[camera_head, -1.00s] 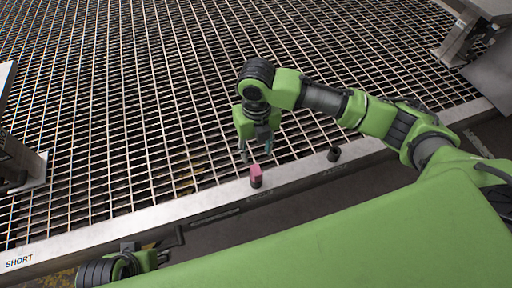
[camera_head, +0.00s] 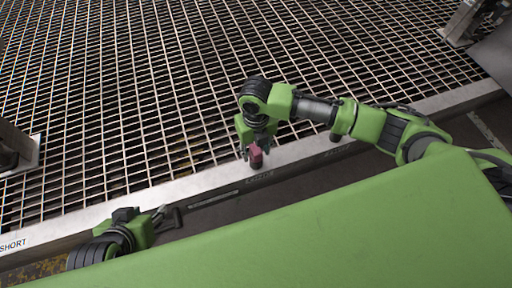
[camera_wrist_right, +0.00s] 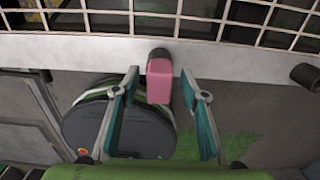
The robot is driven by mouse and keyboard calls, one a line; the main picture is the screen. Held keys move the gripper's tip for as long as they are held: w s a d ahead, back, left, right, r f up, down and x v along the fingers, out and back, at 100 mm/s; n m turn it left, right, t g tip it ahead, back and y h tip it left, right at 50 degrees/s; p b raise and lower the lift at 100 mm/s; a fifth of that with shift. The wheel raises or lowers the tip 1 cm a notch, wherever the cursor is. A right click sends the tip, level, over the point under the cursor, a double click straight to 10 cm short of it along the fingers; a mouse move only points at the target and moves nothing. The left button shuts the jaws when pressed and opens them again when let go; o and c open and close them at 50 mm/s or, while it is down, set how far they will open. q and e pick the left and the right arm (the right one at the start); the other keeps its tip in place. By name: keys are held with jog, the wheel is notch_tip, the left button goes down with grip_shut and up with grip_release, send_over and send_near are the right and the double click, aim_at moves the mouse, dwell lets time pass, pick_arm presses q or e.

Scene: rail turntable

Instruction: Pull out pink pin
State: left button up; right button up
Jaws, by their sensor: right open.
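The pink pin (camera_head: 256,155) stands at the metal edge beam of the grating, below my right gripper (camera_head: 257,148) in the head view. In the right wrist view the pin (camera_wrist_right: 159,82) is a pink block with a dark round base, and it shows between the two fingers of my right gripper (camera_wrist_right: 160,100). These fingers are open, with a gap on each side of the pin. My left gripper (camera_head: 166,217) is at the lower left of the head view, away from the pin. Its fingers are too small to judge.
The edge beam (camera_head: 110,208) runs across below the wide metal grating (camera_head: 120,90). A dark round peg (camera_wrist_right: 305,75) is at the right on the beam in the right wrist view.

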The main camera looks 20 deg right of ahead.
pick_arm(q)
jog(key=shift+w, duration=0.1)
pick_arm(e)
grip_shut()
jog(key=c, duration=1)
grip_release()
grip_shut()
pick_arm(q)
jog(key=shift+s+a+f+g+p, duration=0.15)
jog(key=shift+s+g, duration=0.1)
jog(key=shift+s, duration=0.3)
jog(key=shift+s+a+f+g+p, duration=0.1)
jog(key=shift+s+a+g+p, duration=0.15)
jog(key=shift+s, duration=0.25)
jog(key=shift+s+a+f+g+p, duration=0.1)
jog(key=shift+s+g, duration=0.2)
jog(key=shift+s, duration=0.25)
pick_arm(e)
jog(key=shift+r, duration=0.3)
